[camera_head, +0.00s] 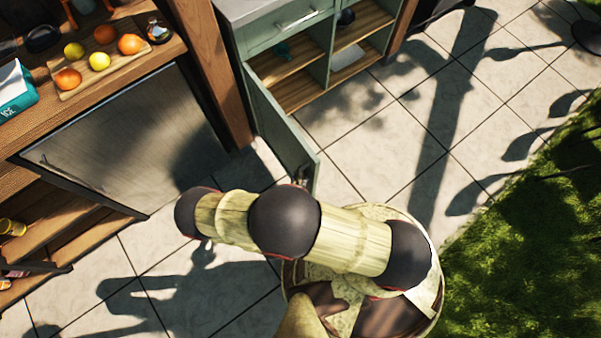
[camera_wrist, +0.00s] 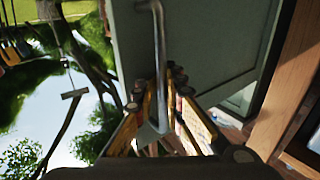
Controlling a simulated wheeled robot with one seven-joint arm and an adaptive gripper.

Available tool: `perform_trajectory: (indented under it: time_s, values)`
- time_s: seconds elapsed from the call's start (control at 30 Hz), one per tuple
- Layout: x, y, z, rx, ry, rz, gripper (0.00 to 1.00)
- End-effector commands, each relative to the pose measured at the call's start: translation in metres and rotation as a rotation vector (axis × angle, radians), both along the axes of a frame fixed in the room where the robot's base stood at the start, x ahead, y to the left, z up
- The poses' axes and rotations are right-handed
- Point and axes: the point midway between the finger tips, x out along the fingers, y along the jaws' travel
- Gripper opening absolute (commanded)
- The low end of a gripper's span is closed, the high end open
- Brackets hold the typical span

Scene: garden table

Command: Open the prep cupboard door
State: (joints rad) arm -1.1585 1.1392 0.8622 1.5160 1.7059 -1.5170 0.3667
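The prep cupboard is the green cabinet (camera_head: 322,58) at the top of the head view. Its green door (camera_head: 273,122) is swung wide open, standing out from the left side of the cabinet, so shelves show inside. In the wrist view the door (camera_wrist: 205,40) fills the upper middle, with its metal bar handle (camera_wrist: 159,38) running down between my fingers. My gripper (camera_wrist: 164,82) has a finger on each side of the handle, and the fingers close in on it. In the head view my arm largely hides the gripper near the door's free edge.
A wooden counter (camera_head: 115,75) with fruit on a board stands at the left, above a grey panel (camera_head: 128,140). A wooden post (camera_head: 215,70) stands between counter and cabinet. Paved floor (camera_head: 430,110) lies open to the right of the door, with grass beyond.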

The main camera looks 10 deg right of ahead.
Motion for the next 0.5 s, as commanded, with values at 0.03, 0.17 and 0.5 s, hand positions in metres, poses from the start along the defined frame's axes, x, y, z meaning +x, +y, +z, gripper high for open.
perform_trajectory:
  time_s: [0.03, 0.17, 0.5]
  values:
    - [-0.0006, -0.0014, -0.0004, -0.003, 0.002, -0.001, 0.12]
    - [-0.0001, -0.0002, -0.0001, 0.000, 0.000, 0.000, 0.20]
    - [0.0005, 0.0015, 0.0002, 0.003, -0.002, 0.002, 0.23]
